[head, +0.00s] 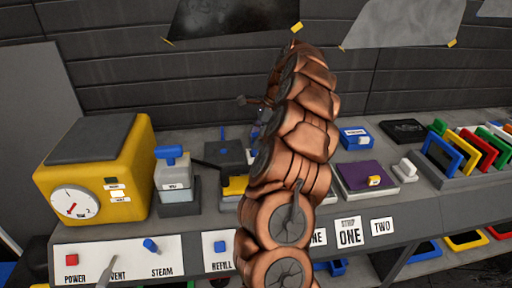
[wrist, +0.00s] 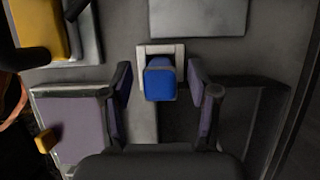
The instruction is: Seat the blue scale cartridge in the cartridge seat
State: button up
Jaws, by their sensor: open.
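In the wrist view a blue block (wrist: 159,82), which looks like the scale cartridge, stands in a pale square frame (wrist: 142,54). I cannot tell whether that frame is the cartridge seat. My gripper (wrist: 159,76) is open, with one finger on each side of the block and a visible gap on both sides. In the head view my copper arm covers the middle of the bench and hides the gripper. A blue box with a white label (head: 357,141) sits right of the arm; I cannot tell if it is the same block.
A yellow machine with a dial (head: 118,165) and a blue-capped bottle (head: 174,180) stand at left. A purple pad (head: 359,172) and a rack of coloured frames (head: 470,153) are at right. Labelled controls line the bench front.

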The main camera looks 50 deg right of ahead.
grip_shut()
dwell(0.4)
